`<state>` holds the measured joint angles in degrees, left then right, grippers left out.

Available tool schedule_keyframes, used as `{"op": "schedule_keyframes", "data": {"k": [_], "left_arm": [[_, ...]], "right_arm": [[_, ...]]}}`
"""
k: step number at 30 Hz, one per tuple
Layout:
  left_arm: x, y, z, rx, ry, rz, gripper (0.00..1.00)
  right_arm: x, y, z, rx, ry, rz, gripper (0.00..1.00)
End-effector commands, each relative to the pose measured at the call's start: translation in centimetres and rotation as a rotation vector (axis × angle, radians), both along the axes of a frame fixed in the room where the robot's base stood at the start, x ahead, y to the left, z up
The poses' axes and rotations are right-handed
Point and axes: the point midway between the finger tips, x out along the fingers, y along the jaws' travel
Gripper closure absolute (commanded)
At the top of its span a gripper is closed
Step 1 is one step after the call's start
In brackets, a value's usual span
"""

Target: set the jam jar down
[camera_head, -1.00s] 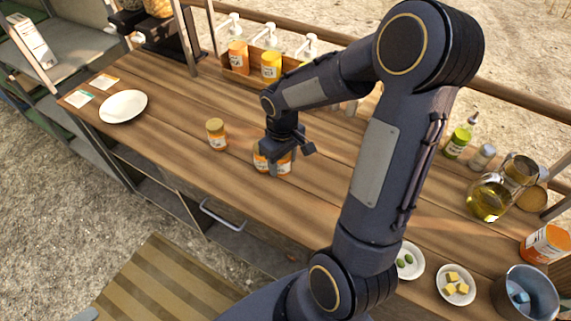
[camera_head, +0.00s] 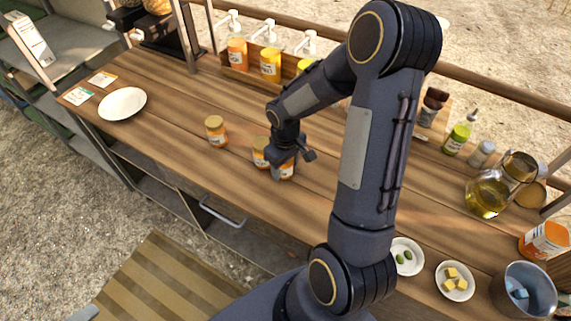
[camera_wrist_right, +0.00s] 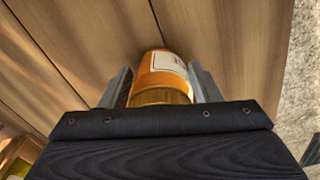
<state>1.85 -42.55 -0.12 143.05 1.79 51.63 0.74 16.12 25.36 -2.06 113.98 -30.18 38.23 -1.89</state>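The jam jar (camera_wrist_right: 161,72), orange with a white label and a gold lid, is between the two fingers of my right gripper (camera_wrist_right: 161,82) in the right wrist view. The fingers appear shut on its sides, with wood close beneath. In the head view my right gripper (camera_head: 291,163) points down over the counter, and the jar (camera_head: 288,172) shows partly behind its fingers. The gripper hides whether its base touches the wood. A similar jar (camera_head: 260,152) stands close on its left. My left gripper is not in view.
Another jar (camera_head: 216,131) stands farther left on the counter (camera_head: 175,105), near a white plate (camera_head: 122,104). Pump bottles and a condiment rack (camera_head: 238,72) line the back. Small dishes (camera_head: 455,281), a metal pot (camera_head: 525,292) and an oil jug (camera_head: 488,193) are at the right.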

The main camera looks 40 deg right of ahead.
Motion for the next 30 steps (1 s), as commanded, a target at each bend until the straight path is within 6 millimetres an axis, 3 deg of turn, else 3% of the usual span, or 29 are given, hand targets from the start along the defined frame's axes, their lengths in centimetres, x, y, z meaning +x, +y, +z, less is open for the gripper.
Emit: {"op": "schedule_keyframes", "data": {"k": [3,15,30], "left_arm": [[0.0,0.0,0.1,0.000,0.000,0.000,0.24],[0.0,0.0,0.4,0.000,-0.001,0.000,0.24],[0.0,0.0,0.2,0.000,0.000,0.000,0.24]], "right_arm": [[0.0,0.0,0.0,0.000,0.001,0.000,0.28],[0.1,0.0,0.9,-0.001,-0.002,-0.001,0.28],[0.1,0.0,10.6,0.000,-0.004,-0.001,0.28]]}}
